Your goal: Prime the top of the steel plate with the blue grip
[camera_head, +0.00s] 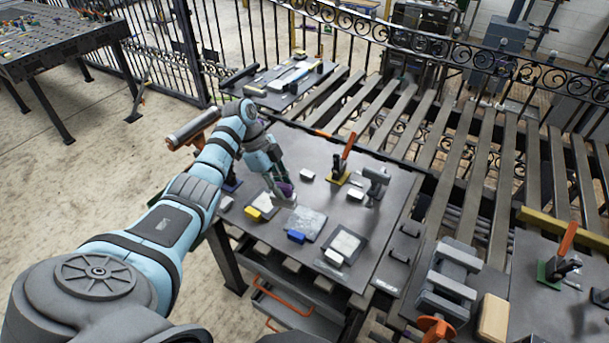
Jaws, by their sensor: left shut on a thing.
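A mottled grey steel plate (309,219) lies flat on the dark worktable, with a blue grip (296,236) at its near edge. My left gripper (281,190) is above the table, just beyond and left of this plate. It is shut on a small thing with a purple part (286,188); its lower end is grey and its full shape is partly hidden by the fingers. I cannot tell whether it touches anything below. My right gripper is not in view.
A plate with a yellow grip (253,212) lies left, and a dark-edged plate with a white grip (334,257) lies right. An orange-handled clamp (347,150) and a grey-topped stand (376,178) stand behind. A slatted rack (470,200) borders the table's right.

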